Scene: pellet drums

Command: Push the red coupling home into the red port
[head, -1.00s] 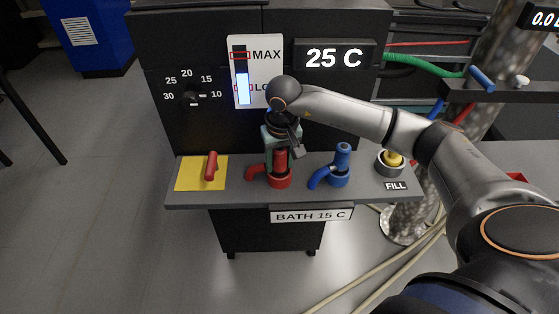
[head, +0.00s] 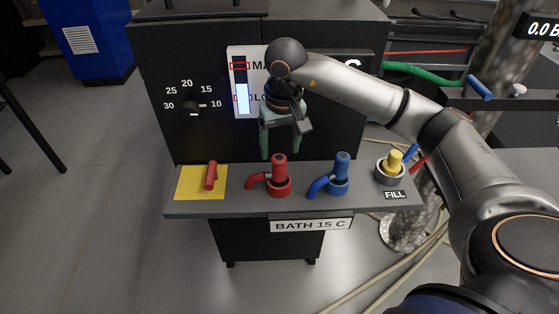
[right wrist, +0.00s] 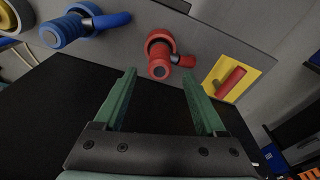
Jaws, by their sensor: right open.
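The red coupling (head: 279,163) stands upright in the red port (head: 279,188), whose red elbow points left. I cannot tell how deeply it is seated. In the right wrist view the red coupling (right wrist: 159,68) shows nearly end-on, beyond the fingers. My right gripper (head: 284,147) is open and empty, with its green fingers pointing down, above and behind the coupling and apart from it. The open fingers also show in the right wrist view (right wrist: 158,76). My left gripper is in neither view.
A red rod (head: 211,175) lies on a yellow pad (head: 187,184) at the shelf's left. The blue coupling (head: 342,162) stands in a blue port to the right. A yellow-topped fill fitting (head: 394,161) is farther right. A black panel (head: 210,135) rises behind the shelf.

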